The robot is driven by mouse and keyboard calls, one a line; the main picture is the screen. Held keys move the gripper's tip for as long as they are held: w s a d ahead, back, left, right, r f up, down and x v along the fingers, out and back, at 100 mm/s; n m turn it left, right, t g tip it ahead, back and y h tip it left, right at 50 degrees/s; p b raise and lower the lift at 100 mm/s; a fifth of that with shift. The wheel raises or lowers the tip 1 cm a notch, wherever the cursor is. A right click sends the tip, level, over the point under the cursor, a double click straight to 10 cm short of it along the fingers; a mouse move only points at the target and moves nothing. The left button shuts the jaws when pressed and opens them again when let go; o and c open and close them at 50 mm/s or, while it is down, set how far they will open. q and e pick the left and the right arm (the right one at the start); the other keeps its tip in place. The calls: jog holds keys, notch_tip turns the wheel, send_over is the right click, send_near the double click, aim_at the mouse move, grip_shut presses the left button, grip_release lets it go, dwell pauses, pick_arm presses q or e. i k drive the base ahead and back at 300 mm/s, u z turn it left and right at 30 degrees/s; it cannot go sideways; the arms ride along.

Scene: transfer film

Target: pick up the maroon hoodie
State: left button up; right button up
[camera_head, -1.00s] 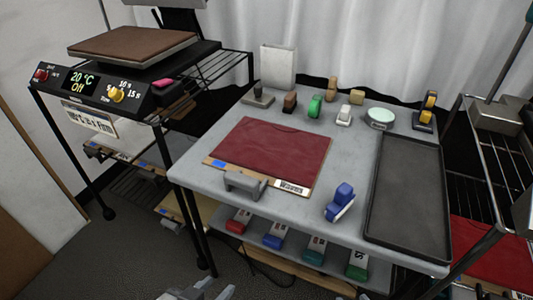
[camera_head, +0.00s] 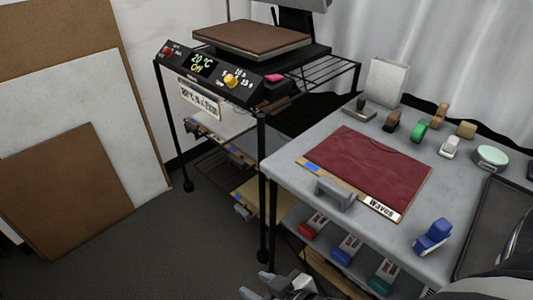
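A flat maroon cloth (camera_head: 372,165), which looks like the maroon hoodie, lies on a thin brown board on the grey table. A label reading "Waves" (camera_head: 382,209) is at the board's front right corner, and a blue tag is at its left edge. My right gripper (camera_head: 254,286) is at the bottom edge, in front of and below the table, partly cut off. Its two fingertips appear apart with nothing between them. It is well clear of the cloth. My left gripper is out of view.
A grey handle-like block (camera_head: 335,192) and a blue tool (camera_head: 433,236) stand near the table's front edge. Several small tools line the back. A dark tray (camera_head: 492,225) is at right. A heat press (camera_head: 252,40) stands on a rack at left. Boards lean on the left wall.

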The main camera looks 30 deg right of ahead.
aim_at(350, 165)
jog(key=u, duration=0.7)
jog(key=i, duration=1.95)
jog(key=z, duration=2.9)
